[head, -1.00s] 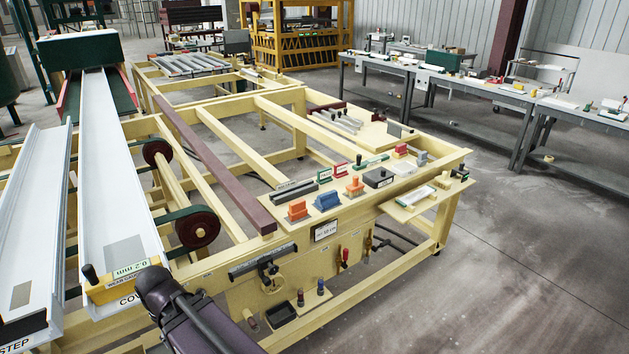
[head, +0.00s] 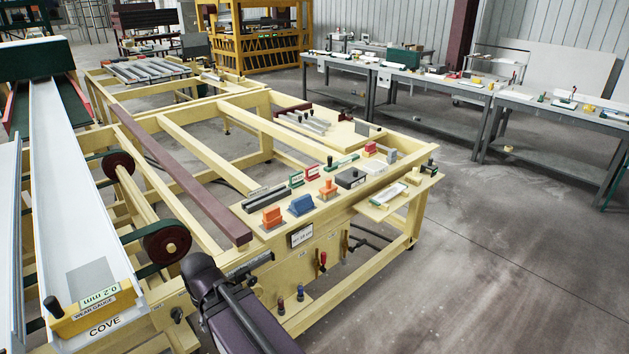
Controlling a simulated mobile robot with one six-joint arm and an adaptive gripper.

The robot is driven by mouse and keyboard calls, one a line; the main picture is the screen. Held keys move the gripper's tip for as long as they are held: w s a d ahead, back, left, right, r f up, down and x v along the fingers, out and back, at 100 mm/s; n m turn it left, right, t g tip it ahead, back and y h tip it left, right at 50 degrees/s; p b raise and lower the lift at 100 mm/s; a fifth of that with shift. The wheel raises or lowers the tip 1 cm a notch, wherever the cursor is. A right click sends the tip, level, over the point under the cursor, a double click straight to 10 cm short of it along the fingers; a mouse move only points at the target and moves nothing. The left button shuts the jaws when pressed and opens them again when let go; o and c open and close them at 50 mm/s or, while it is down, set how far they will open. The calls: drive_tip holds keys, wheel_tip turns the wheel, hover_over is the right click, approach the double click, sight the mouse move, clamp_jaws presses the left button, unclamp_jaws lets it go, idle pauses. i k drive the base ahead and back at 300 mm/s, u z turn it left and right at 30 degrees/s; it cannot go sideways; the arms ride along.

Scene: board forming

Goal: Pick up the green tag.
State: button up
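A small upright green tag (head: 297,180) with a pale label stands on the cream bench top (head: 352,200), in the head view. It is just left of a similar red tag (head: 312,173) and behind the blue block (head: 301,205). My dark arm shows at the bottom of the view, in front of the bench and well apart from the green tag. My gripper is not in view.
Near the green tag stand orange-handled blocks (head: 328,190), a dark block (head: 351,178) and a dark grey bar (head: 266,197). A dark red beam (head: 180,172) runs along the left. Open floor (head: 480,270) lies to the right.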

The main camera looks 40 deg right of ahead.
sight(296, 179)
drive_tip(key=z, duration=1.05)
drive_tip(key=k, duration=0.95)
drive_tip(key=u, duration=0.05)
drive_tip(key=i, duration=0.9)
drive_tip(key=z, duration=0.05)
